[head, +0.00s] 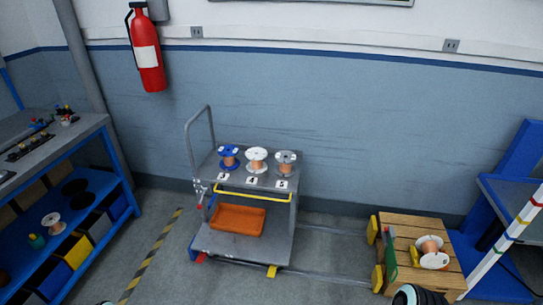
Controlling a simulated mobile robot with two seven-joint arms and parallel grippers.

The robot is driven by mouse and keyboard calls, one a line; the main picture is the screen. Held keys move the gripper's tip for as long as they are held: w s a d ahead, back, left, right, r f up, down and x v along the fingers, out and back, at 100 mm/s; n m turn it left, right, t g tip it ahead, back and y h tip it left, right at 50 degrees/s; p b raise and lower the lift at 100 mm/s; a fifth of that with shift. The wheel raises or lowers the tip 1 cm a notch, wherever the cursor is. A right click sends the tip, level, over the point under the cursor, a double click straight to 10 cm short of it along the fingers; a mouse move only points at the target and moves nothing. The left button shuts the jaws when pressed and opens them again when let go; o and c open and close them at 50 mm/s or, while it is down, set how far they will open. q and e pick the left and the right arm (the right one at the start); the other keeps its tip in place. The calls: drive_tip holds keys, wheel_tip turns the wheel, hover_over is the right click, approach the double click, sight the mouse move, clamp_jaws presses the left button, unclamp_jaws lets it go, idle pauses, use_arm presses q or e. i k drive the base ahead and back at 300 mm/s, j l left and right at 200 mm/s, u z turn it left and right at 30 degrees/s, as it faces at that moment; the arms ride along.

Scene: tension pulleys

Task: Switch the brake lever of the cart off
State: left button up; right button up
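The cart (233,249) stands against the back wall, with a grey push handle (209,135) at its left end. Its upper shelf carries three spools: a blue one (229,157), a white one (257,160) and a grey one (285,162). An orange tray (237,220) sits on its lower deck. A small red part (198,188) shows on the cart's left post and another red part (199,258) low at the front left corner. I cannot tell which is the brake lever or its setting. Neither gripper shows; only rounded pieces of my arms reach the bottom edge.
A blue workbench (91,130) with bins stands at the left. A wooden crate (403,231) with a copper spool (430,247) stands at the right, near a blue frame (512,165). Rails (334,277) run along the floor between cart and crate. Floor in front is clear.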

sight(199, 206)
drive_tip(key=i+j+z, duration=0.15)
drive_tip(key=z, duration=0.35)
drive_tip(key=i+j+z, duration=0.1)
drive_tip(key=j+z, duration=0.2)
drive_tip(key=z, duration=0.2)
drive_tip(key=i+j+z, duration=0.2)
drive_tip(key=j, duration=0.3)
drive_tip(key=j+z, duration=0.25)
drive_tip(key=j, duration=0.25)
drive_tip(key=i+j+z, duration=0.2)
drive_tip(key=j, duration=2.8)
drive_tip(key=k+l, duration=0.05)
drive_tip(key=k, duration=0.1)
